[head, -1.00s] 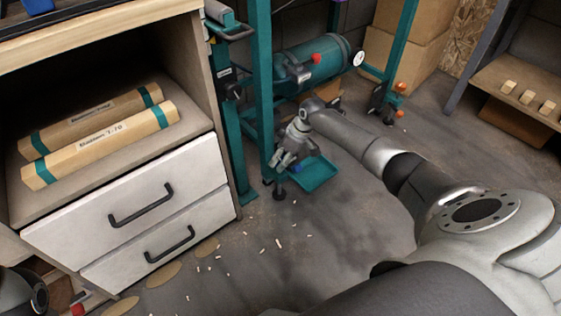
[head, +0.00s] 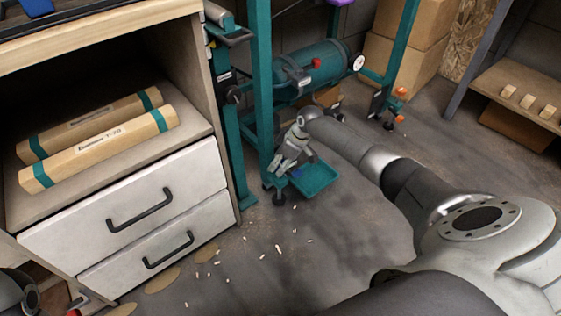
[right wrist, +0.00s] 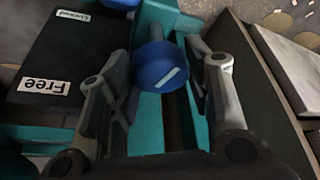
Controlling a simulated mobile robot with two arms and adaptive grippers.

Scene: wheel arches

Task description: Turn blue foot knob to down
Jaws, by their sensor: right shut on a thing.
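The blue foot knob (right wrist: 158,74) is round, with a white line that slants across its face. It sits over a teal frame part in the right wrist view. My right gripper (right wrist: 160,58) has a finger on either side of the knob and is shut on it. In the head view my right gripper (head: 284,167) is low at the foot of the teal frame (head: 262,90), and it mostly hides the knob there. A black plate (right wrist: 72,58) beside the knob carries a "Free" label (right wrist: 45,87) and a "Locked" label (right wrist: 73,15).
A teal tray (head: 318,178) is right beside my right gripper. A drawer cabinet (head: 150,205) stands to the left. A teal cylinder (head: 325,62) lies behind within the frame. Small pale bits (head: 278,248) are scattered on the floor.

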